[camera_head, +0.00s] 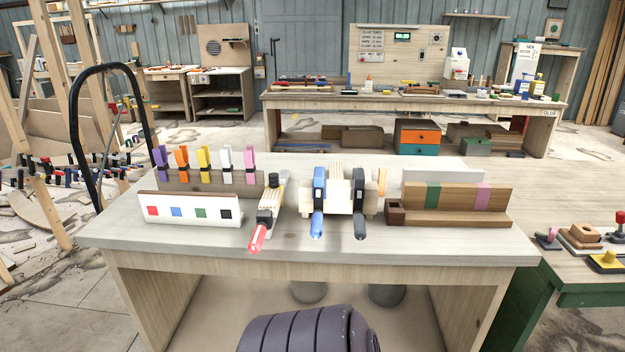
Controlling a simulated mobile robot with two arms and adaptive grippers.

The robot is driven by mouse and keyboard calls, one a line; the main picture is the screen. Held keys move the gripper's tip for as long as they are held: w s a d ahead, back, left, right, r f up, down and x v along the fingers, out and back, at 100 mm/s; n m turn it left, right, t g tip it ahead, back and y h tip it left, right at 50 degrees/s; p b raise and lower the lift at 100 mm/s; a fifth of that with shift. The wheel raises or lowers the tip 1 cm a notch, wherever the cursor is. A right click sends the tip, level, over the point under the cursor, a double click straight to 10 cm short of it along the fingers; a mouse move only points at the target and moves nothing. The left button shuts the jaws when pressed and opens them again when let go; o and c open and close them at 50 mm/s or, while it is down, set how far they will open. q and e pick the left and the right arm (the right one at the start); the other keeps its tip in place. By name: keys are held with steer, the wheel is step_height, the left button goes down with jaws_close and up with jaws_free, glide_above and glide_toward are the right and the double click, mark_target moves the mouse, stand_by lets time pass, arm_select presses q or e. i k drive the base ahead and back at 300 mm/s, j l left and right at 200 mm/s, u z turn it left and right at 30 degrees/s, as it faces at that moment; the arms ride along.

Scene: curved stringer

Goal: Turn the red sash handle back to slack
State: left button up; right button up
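The red handle (257,237) sticks out toward me at the front of a clamp (271,200) with dark metal parts, left of centre on the workbench. It slants down toward the bench's front edge. Right of it, a blue-handled clamp (318,200) and a black-handled clamp (360,207) grip a pale wooden block (339,196). Whether the red handle's clamp is tight or slack cannot be told. Neither of my grippers is in view, and nothing touches the red handle.
A white board (190,211) with coloured squares stands left of the red handle. Behind it, a rack (180,178) holds several coloured clamps. The workbench's front strip (300,249) is clear. A black curved tube (88,120) rises left.

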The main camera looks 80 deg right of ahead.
mark_target(258, 236)
steer(key=z, duration=2.05)
